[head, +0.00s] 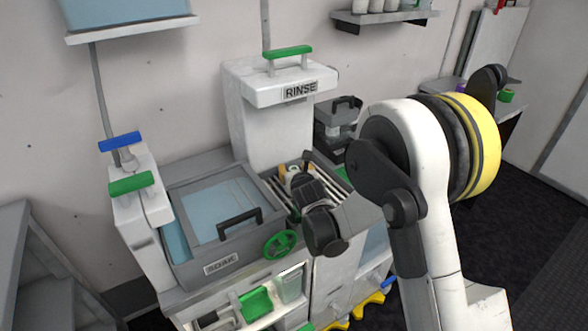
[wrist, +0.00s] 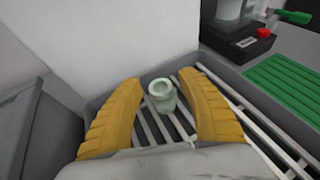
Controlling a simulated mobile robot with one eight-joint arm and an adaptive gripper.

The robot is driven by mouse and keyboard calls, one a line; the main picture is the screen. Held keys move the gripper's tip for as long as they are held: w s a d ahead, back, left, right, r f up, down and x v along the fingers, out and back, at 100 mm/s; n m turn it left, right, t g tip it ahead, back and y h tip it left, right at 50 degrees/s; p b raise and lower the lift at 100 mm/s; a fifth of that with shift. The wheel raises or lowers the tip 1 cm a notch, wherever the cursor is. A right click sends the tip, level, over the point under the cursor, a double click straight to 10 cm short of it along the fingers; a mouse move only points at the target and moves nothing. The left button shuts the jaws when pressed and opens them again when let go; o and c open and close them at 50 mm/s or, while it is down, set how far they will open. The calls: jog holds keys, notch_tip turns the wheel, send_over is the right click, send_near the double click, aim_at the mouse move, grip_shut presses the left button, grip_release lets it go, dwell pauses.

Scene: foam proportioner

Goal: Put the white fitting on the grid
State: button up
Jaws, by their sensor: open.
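In the wrist view a small pale, greenish-white fitting (wrist: 162,94) with a round open top stands upright on the slatted grid (wrist: 148,130). My gripper (wrist: 162,100) is open, its two yellow fingers apart on the left and right of the fitting. No contact between fingers and fitting shows. In the head view my gripper (head: 292,172) is over the grid (head: 318,165), right of the soak basin. My wrist and gripper hide much of the grid there, and I cannot make out the fitting clearly.
The soak basin (head: 215,215) with a black handle stands left of the grid, with a green wheel valve (head: 280,244) in front. The white rinse tower (head: 265,120) rises behind. A dark machine with a red knob (wrist: 264,32) and a green ribbed mat (wrist: 288,80) lie to the right.

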jog(key=p+v, duration=0.2)
jog(key=v, duration=1)
jog(key=shift+r+p, duration=0.15)
jog(key=shift+p, duration=0.25)
jog(key=s+d+r+m+g+h, duration=0.25)
jog(key=s+d+r+m, duration=0.55)
jog(key=d+m, duration=0.65)
jog(key=s+d+m+g, duration=0.2)
jog(key=s+m, duration=0.8)
jog(key=m, duration=0.2)
jog(key=s+d+r+m+g, duration=0.1)
jog(key=s+d+m+g, duration=0.1)
jog(key=s+m, duration=0.8)
jog(key=shift+d+r+m, duration=0.25)
jog(key=shift+d+m, duration=0.25)
jog(key=shift+m, duration=0.35)
